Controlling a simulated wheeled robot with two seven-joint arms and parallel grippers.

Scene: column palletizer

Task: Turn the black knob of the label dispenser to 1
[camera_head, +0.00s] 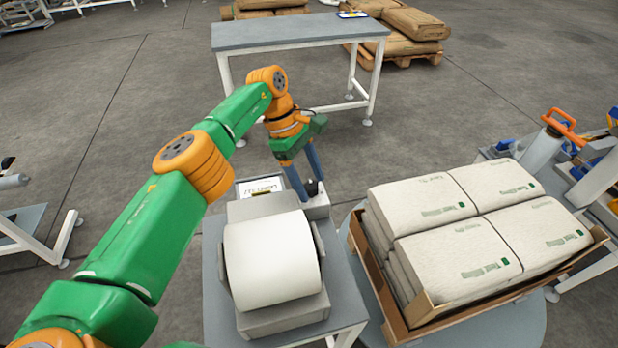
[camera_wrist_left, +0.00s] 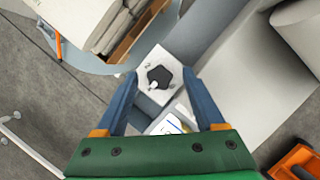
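The label dispenser (camera_head: 285,318) stands on a small grey table, with a large white roll (camera_head: 270,260) on top. Its black knob (camera_head: 311,187) sits on a small light box (camera_head: 317,208) at the dispenser's far right corner. In the left wrist view the knob (camera_wrist_left: 158,76) is dark and many-sided, with a small white mark near its lower left edge. A digit like 2 shows beside it; other markings are too small to read. My left gripper (camera_head: 311,191) points down at the knob, open, its blue fingers either side of it; contact is not visible. My right gripper is not in view.
A printed label (camera_head: 260,187) lies at the dispenser's far edge. Right of it, stacked white sacks (camera_head: 480,225) sit in a cardboard tray (camera_head: 450,309) on a round grey platform. Open floor lies between.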

